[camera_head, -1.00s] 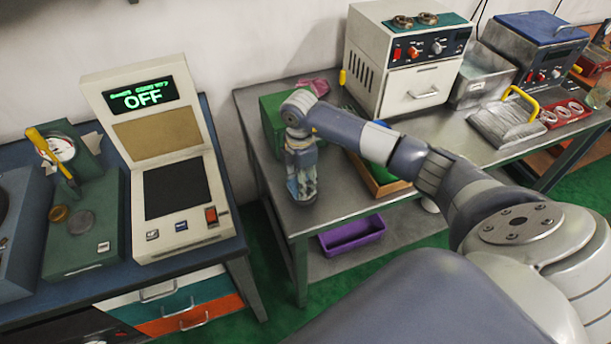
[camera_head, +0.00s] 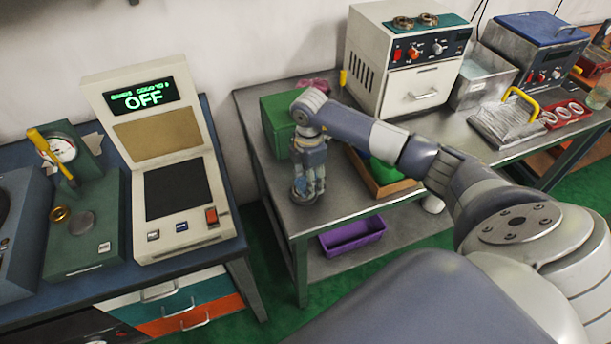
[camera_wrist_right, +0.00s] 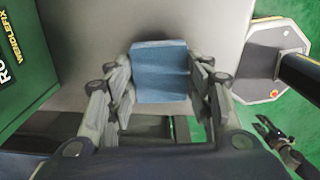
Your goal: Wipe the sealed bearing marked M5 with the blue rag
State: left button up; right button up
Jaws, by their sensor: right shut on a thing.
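My right gripper (camera_head: 305,196) is over the near left part of the grey metal bench. It is shut on the blue rag (camera_wrist_right: 160,72), which sits between its fingers in the right wrist view. A bit of the rag's blue also shows at the fingers in the head view. I cannot make out an M5 mark on any ring. A brass ring (camera_head: 59,214) and a silver disc (camera_head: 81,222) lie on the green gauge stand at left. A small dark claw (camera_wrist_right: 270,135), perhaps my left gripper, shows at the right wrist view's lower right.
A green box (camera_head: 276,125) stands beside the gripper, and a wooden tray (camera_head: 385,188) lies right of it. A white oven (camera_head: 405,65) carries two rings on top. A red tray (camera_head: 565,113) holds several rings. The beige device (camera_head: 160,160) reads OFF.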

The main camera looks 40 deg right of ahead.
aim_at(298, 184)
jog(key=shift+a, duration=0.1)
jog(key=shift+w+a+f, duration=0.1)
jog(key=shift+w+a, duration=0.2)
jog(key=shift+a, duration=0.4)
jog(key=shift+w+a, duration=0.25)
jog(key=shift+a, duration=0.45)
jog(key=shift+d, duration=0.15)
jog(key=shift+s+d, duration=0.15)
jog(key=shift+d, duration=0.55)
jog(key=shift+s+d, duration=0.15)
jog(key=shift+d, duration=0.5)
jog(key=shift+a, duration=0.1)
